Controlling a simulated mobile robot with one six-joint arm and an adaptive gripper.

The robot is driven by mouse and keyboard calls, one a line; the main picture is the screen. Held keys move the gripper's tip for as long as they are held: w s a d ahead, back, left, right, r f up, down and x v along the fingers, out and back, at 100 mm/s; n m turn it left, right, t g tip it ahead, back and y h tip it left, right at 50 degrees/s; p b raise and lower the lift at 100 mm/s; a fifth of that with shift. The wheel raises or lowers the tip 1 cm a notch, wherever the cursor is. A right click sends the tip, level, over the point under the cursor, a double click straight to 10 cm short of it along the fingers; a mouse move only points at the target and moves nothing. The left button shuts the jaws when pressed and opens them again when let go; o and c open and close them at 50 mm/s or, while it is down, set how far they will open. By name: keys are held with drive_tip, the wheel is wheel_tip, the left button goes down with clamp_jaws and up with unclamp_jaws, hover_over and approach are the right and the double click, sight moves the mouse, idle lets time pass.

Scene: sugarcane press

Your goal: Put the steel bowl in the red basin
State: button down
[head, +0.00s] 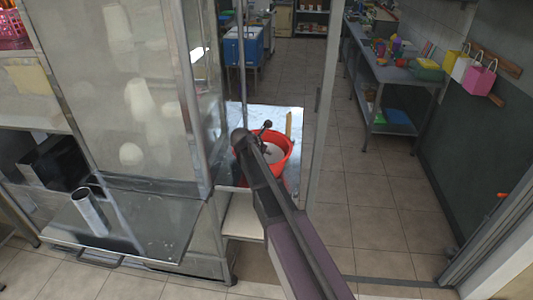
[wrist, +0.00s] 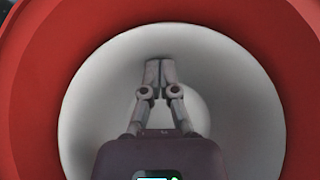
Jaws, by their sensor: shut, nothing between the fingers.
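The red basin (head: 286,165) stands on a pale metal surface beyond the press housing in the head view. Its red wall (wrist: 28,70) fills the edges of the wrist view. A pale grey-white round bowl shape (wrist: 240,75) lies inside it and also shows in the head view (head: 274,155). It looks like the steel bowl, but I cannot tell it surely from the basin's inside. My gripper (wrist: 160,66) is over the pale shape, fingers together and empty. In the head view my arm partly hides the basin, and I cannot tell whether the fingertips touch anything.
The glass-and-metal press housing (head: 140,90) stands left of the basin. An upright post (head: 318,110) is close on the right. A side table (head: 385,72) holds colourful items. The tiled floor at right is clear.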

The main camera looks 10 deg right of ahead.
drive_tip(key=shift+w+d, duration=0.75)
drive_tip(key=shift+d, duration=0.15)
drive_tip(key=p+v, duration=0.7)
drive_tip(key=v, duration=0.3)
idle(0.3)
drive_tip(key=shift+s, duration=0.1)
idle(0.4)
